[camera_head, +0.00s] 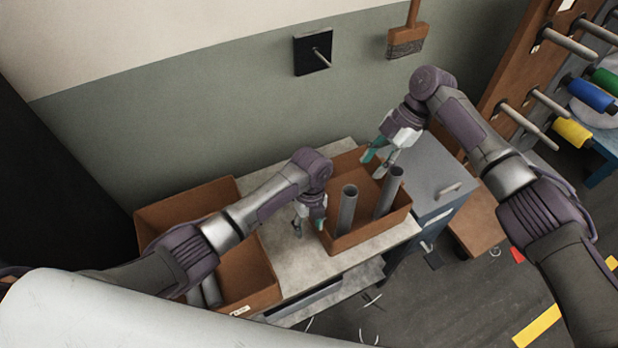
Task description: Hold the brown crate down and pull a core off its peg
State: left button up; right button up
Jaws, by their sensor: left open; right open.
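The brown crate (371,234) stands on a grey bench and has pegs inside it. Two grey cores stand upright in it: a left core (347,209) near the front left and a right core (389,191) near the right side. My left gripper (309,228) is open at the crate's left wall, with one finger close to that wall; I cannot tell whether it touches. My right gripper (377,164) is open and empty above the back of the crate, behind the right core. Any pegs are hidden by the cores.
A larger brown box (255,299) stands left of the bench, partly behind my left arm, with a grey tube (211,291) in it. A grey cabinet (432,170) is at the right. A board with pegs (520,60) and coloured spools stands further right. A brush (407,38) hangs on the wall.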

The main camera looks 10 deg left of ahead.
pick_arm(q)
jog(key=w+a+r+t, duration=0.2)
jog(key=w+r, duration=0.6)
jog(key=r, duration=0.1)
jog(key=f, duration=1.4)
jog(key=shift+w+d, duration=0.2)
grip_shut()
